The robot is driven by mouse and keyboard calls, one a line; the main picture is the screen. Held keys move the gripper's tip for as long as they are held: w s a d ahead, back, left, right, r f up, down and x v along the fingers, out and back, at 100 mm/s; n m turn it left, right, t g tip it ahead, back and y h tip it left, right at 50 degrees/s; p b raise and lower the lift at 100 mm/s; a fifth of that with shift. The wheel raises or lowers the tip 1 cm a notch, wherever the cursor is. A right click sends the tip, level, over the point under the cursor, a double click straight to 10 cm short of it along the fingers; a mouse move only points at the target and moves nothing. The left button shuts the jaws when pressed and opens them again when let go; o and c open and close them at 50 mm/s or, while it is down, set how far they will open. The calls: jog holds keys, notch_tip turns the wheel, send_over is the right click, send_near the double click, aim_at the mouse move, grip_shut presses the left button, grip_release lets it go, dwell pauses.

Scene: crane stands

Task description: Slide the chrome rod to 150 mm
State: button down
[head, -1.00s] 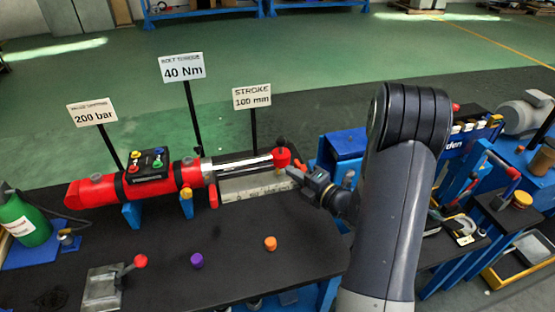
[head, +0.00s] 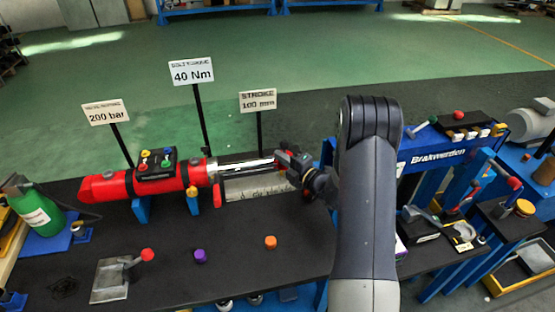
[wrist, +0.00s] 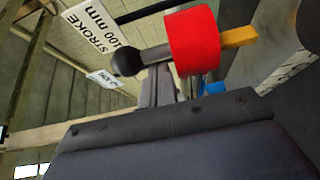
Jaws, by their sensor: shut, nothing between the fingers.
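The chrome rod (head: 244,166) sticks out to the right from the red cylinder (head: 165,180) on the dark bench. A pale scale (head: 258,187) lies just below the rod. My gripper (head: 282,162) is at the rod's outer end and hides most of its red end piece in the head view. In the wrist view the red end piece (wrist: 192,40) shows close ahead, with a dark ball knob (wrist: 127,61) on one side and a yellow pointer (wrist: 239,37) on the other. My gripper is shut with nothing in it. Whether it touches the end piece I cannot tell.
The sign "STROKE 100 mm" (head: 258,100) stands behind the rod. A purple knob (head: 200,256) and an orange knob (head: 270,242) stand on the front of the bench. A red-knobbed lever (head: 147,255) is at front left. A blue rack (head: 455,140) stands right of my arm.

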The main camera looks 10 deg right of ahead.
jog(key=shift+d, duration=0.25)
jog(key=shift+w+d+f+b, duration=0.1)
jog(key=shift+w+d+b, duration=0.05)
jog(key=shift+d+b, duration=0.35)
jog(key=shift+d, duration=0.15)
